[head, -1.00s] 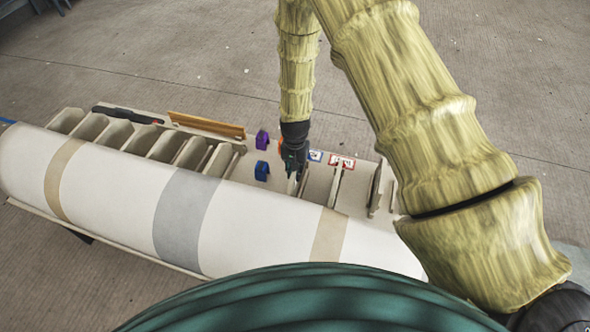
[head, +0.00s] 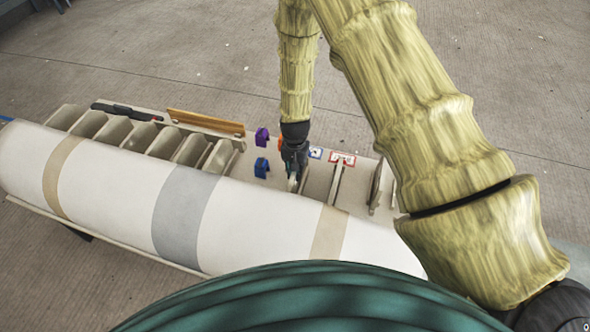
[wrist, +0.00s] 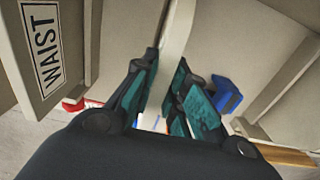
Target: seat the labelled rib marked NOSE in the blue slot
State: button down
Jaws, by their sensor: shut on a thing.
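My gripper (head: 293,182) is low among the ribs behind the long white mould. In the wrist view its teal-padded fingers (wrist: 165,98) are shut on the edge of a thin pale rib (wrist: 176,30). No label on the held rib can be read, so I cannot tell whether it says NOSE. A blue-framed label (head: 315,153) lies just right of the gripper, partly hidden. A blue clip-shaped piece (head: 262,169) stands left of the gripper and also shows in the wrist view (wrist: 227,95). I cannot tell whether the held rib touches the base.
A rib marked WAIST (wrist: 40,50) stands beside the held one, near a red-framed label (head: 342,159). A purple piece (head: 262,138), a wooden strip (head: 206,123) and a dark tool (head: 127,113) lie along the back edge. The white mould (head: 110,195) fills the front.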

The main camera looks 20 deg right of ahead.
jog(key=c, duration=1.4)
grip_release()
jog(key=shift+o, duration=0.2)
notch_tip(320, 180, up, 12)
